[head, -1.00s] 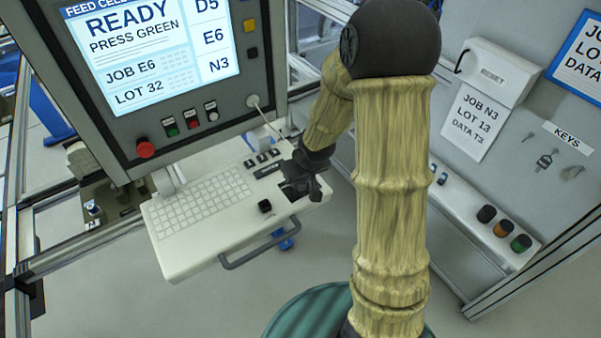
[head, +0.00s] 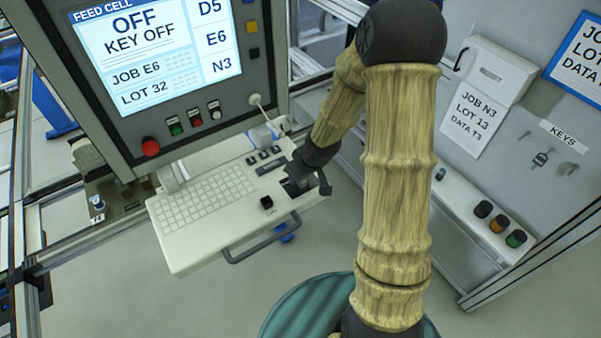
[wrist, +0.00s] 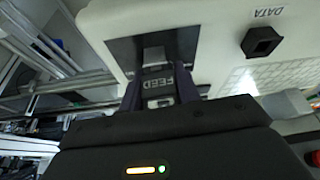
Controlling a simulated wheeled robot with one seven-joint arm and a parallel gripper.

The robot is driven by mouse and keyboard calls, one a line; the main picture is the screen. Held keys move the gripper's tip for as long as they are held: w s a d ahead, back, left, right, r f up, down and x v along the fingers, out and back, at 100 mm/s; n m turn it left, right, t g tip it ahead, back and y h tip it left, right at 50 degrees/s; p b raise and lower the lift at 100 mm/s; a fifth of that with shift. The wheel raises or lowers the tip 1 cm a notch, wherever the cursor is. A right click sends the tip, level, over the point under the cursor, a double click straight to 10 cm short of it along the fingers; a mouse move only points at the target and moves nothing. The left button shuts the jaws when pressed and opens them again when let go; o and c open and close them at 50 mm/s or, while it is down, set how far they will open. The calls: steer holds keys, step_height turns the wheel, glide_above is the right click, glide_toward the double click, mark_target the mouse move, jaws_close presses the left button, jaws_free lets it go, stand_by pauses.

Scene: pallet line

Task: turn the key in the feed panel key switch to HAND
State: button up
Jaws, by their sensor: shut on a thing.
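My gripper (head: 303,184) is at the right end of the white keyboard desk, over a dark plate that also shows in the wrist view (wrist: 122,50). In the wrist view my gripper (wrist: 160,80) is shut on the key, whose tag (wrist: 157,83) reads FEED, between the two fingers. The key's front end meets the dark plate; the switch face and its position marks are hidden. The panel screen (head: 135,55) reads OFF, KEY OFF.
The keyboard (head: 207,196) lies left of my gripper, with a grey handle (head: 262,243) along the desk front. The red button (head: 150,147) is on the panel. Keys (head: 541,158) hang on the right wall.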

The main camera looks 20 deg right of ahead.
steer(key=shift+n+g+y, duration=0.3)
steer(key=shift+n+y, duration=0.2)
steer(key=shift+n, duration=1.3)
steer(key=n+g+y, duration=0.1)
steer(key=n, duration=0.2)
steer(key=shift+s+a+n, duration=0.1)
steer(key=shift+s+n, duration=0.05)
steer(key=shift+n, duration=0.25)
steer(key=o, duration=1.5)
steer(key=shift+r, duration=0.15)
steer(key=shift+r, duration=3.35)
steer(key=shift+a, duration=0.1)
